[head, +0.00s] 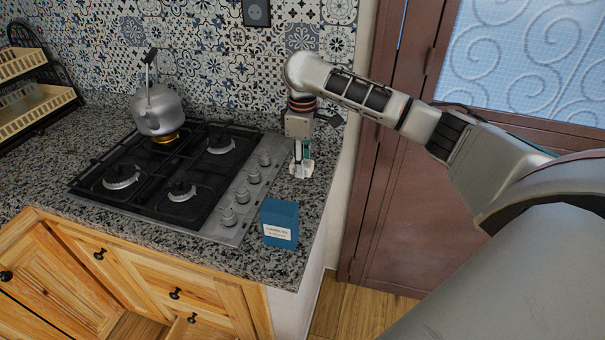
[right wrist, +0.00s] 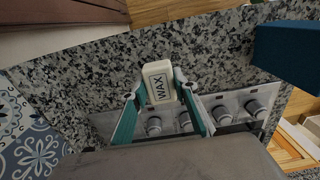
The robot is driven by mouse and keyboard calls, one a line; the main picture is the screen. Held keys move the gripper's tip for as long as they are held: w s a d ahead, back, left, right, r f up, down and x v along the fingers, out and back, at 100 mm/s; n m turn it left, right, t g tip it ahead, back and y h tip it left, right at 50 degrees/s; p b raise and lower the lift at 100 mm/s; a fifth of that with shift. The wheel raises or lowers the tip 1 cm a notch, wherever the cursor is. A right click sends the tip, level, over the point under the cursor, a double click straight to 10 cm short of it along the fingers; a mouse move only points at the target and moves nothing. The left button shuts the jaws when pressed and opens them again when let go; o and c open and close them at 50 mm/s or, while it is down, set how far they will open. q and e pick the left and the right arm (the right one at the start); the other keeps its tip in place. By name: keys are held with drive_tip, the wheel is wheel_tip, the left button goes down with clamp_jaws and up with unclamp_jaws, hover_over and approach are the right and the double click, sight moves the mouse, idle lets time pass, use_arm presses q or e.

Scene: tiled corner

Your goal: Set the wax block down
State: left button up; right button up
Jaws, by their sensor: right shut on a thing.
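The wax block (right wrist: 158,82) is a small white block with "WAX" printed on it, seen in the right wrist view between the fingertips of my right gripper (right wrist: 158,88). The right gripper is shut on it. In the head view the right gripper (head: 301,168) points down over the granite counter (head: 312,203), right of the stove knobs. The block is hard to make out there. I cannot tell whether it touches the counter. My left gripper is not in view.
A blue candles box (head: 280,222) stands near the counter's front right corner; it also shows in the right wrist view (right wrist: 288,52). A gas stove (head: 180,175) with a kettle (head: 157,108) is to the left. A tiled wall (head: 215,60) rises behind.

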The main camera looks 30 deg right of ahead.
drive_tip(key=shift+f, duration=2)
drive_tip(key=shift+f, duration=0.15)
drive_tip(key=o, duration=1.1)
wheel_tip(320, 180, up, 12)
drive_tip(key=shift+r, duration=0.2)
drive_tip(key=shift+s+f, duration=0.1)
